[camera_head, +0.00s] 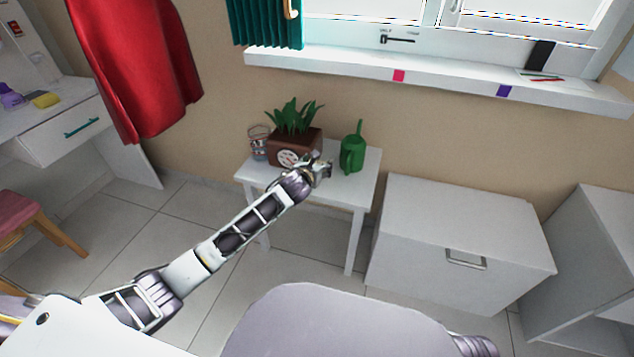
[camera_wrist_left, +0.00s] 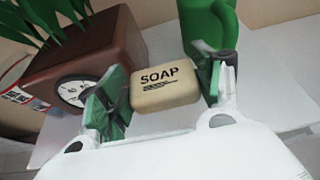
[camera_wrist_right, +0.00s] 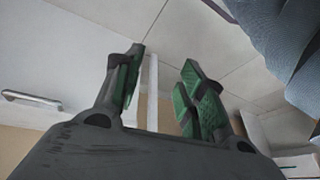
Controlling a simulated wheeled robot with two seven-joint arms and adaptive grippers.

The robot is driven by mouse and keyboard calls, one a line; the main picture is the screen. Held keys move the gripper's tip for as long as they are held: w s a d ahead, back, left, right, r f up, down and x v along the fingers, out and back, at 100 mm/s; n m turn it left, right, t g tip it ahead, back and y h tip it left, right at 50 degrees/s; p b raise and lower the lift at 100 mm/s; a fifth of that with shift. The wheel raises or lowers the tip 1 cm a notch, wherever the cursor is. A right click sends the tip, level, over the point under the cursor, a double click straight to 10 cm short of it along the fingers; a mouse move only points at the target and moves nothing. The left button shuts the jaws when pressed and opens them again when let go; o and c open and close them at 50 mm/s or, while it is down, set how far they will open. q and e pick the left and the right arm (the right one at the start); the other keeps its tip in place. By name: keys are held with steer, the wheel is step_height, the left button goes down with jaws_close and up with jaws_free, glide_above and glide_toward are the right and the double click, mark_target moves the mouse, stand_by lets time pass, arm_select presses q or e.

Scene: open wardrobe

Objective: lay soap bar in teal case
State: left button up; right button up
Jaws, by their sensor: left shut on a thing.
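The soap bar (camera_wrist_left: 165,85), cream with the dark word SOAP, shows in the left wrist view between the green-padded fingers of my left gripper (camera_wrist_left: 165,90). The left gripper is shut on it. In the head view my left gripper (camera_head: 322,169) is over the small white table, between the planter and the watering can; the soap is too small to make out there. My right gripper (camera_wrist_right: 162,78) shows only in the right wrist view, with its fingers apart and nothing between them. I cannot make out a teal case in any view.
A brown planter (camera_head: 295,147) and a green watering can (camera_head: 353,150) stand on the white table (camera_head: 365,175). A white cabinet (camera_head: 460,245) is to the right. A desk (camera_head: 70,125) with a yellow item (camera_head: 46,100) is at the left. A windowsill (camera_head: 440,82) runs above.

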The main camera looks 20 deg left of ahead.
arm_select(q)
steer(key=shift+f+b, duration=0.45)
steer(key=shift+f, duration=0.95)
arm_select(e)
steer(key=shift+w+a+f+y, duration=0.1)
steer(key=shift+a+f+y, duration=0.1)
steer(key=shift+f, duration=0.5)
steer(key=shift+w+a+f+y, duration=0.1)
steer(key=shift+a+f, duration=0.1)
steer(key=shift+f, duration=0.45)
arm_select(q)
steer(key=shift+f, duration=0.45)
steer(key=shift+f+b, duration=0.95)
steer(key=shift+f, duration=0.55)
arm_select(e)
steer(key=shift+t, duration=0.6)
steer(key=f, duration=0.2)
steer(key=a+f, duration=0.1)
steer(key=f, duration=0.1)
steer(key=shift+w, duration=0.2)
steer(key=shift+r, duration=0.15)
arm_select(q)
steer(key=o, duration=1.1)
steer(key=shift+c, duration=0.2)
